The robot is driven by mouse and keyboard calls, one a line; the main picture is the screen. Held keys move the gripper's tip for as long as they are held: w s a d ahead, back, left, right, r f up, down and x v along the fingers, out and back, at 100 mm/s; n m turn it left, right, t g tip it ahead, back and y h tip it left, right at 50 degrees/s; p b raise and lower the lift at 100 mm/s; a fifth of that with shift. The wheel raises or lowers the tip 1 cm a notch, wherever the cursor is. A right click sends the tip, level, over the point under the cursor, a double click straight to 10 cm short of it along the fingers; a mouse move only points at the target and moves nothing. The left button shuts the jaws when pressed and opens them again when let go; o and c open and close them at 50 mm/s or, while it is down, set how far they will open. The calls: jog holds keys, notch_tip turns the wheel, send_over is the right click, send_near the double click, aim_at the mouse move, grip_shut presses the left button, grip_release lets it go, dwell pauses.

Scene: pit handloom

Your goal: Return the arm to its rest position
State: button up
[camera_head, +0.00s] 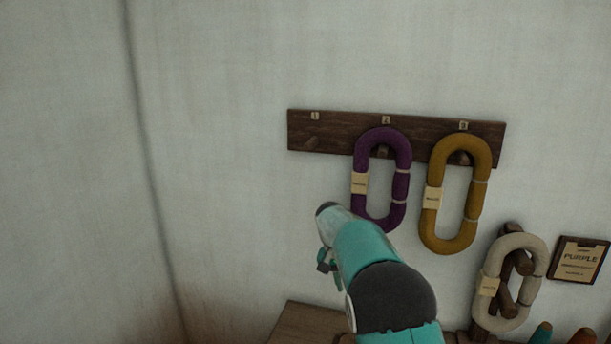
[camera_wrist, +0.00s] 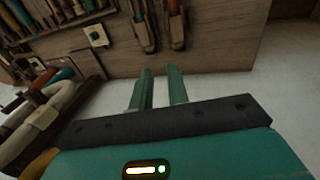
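My teal arm reaches up from the bottom of the head view, in front of the wall and to the left of the wool hanks. My gripper (camera_head: 325,262) is at its far end, partly hidden by the wrist. In the wrist view my gripper (camera_wrist: 160,76) shows two green fingers, parallel and apart, with nothing between them. The fingers point over a pale floor toward a wooden panel (camera_wrist: 215,50) and touch nothing that I can see.
A dark peg board (camera_head: 330,134) carries a purple hank (camera_head: 401,180) and a mustard hank (camera_head: 480,170). A cream hank (camera_head: 535,262) hangs lower right, beside a "PURPLE" plaque (camera_head: 579,260). The wall at left is bare. Two tools (camera_wrist: 145,32) hang on the panel.

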jog(key=s+d+r+n+t+y, duration=0.1)
jog(key=s+d+r+t+y, duration=0.2)
jog(key=s+r, duration=1.45)
jog(key=s+d+f+n+t, duration=0.1)
jog(key=s+f, duration=0.1)
jog(key=s, duration=0.9)
jog(key=s+d+f+n+t, duration=0.1)
jog(key=s+f+t, duration=0.1)
jog(key=s, duration=0.9)
jog(key=shift+h, duration=0.3)
jog(key=shift+f, duration=0.1)
